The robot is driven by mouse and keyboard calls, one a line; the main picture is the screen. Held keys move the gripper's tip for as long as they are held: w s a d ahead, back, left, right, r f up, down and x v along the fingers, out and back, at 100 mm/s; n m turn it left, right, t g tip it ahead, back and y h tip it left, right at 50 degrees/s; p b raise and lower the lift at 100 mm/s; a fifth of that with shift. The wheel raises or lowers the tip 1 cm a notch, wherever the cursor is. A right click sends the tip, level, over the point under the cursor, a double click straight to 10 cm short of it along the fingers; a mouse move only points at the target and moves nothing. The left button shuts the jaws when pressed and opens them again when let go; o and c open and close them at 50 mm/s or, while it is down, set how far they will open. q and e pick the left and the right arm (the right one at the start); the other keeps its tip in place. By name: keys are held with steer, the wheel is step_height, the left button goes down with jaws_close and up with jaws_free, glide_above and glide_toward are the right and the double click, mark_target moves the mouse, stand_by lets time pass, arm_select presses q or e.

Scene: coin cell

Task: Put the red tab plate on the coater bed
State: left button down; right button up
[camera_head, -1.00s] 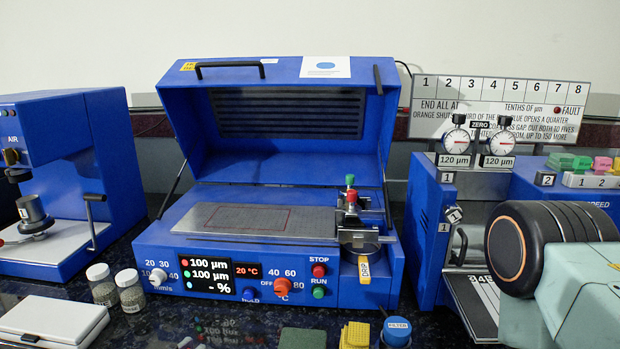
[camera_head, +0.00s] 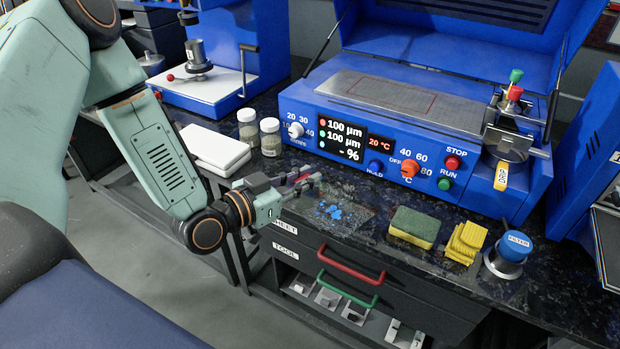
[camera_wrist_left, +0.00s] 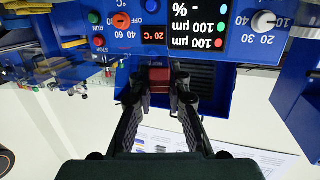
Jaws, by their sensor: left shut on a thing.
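My left gripper (camera_head: 300,184) is over the bench front, left of the blue coater, and is shut on a small red piece (camera_head: 301,178), which I take to be the tab of the red tab plate. In the left wrist view the red piece (camera_wrist_left: 159,76) sits between the fingers (camera_wrist_left: 160,95); the rest of the plate cannot be made out. The coater bed (camera_head: 390,93) is a flat grey surface with a thin red rectangle, on top of the blue coater, with no plate visible on it. My right gripper is not in view.
The coater lid stands open. Blue bits (camera_head: 333,211) lie on the bench near my left gripper. A green-yellow sponge (camera_head: 414,226), yellow pads (camera_head: 466,241) and a filter cup (camera_head: 510,252) stand along the front. Two jars (camera_head: 270,137) and a white box (camera_head: 208,149) are at left.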

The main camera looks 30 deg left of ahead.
arm_select(q)
steer(key=w+a+n+t+y, duration=0.1)
steer(key=w+a+n+y, duration=0.2)
steer(key=w+a, duration=0.7)
steer(key=shift+w+a+f+y, duration=0.15)
steer(key=shift+w+a+y, duration=0.25)
steer(key=shift+a+y, duration=0.5)
steer(key=shift+a, duration=0.1)
step_height(320, 180, down, 5)
steer(key=shift+f+b, duration=0.15)
steer(key=shift+b, duration=0.65)
step_height(320, 180, down, 3)
steer(key=shift+s+f+b, duration=0.1)
steer(key=shift+f+b, duration=0.1)
steer(key=shift+b, duration=0.3)
steer(key=shift+f, duration=0.5)
steer(key=shift+f, duration=0.1)
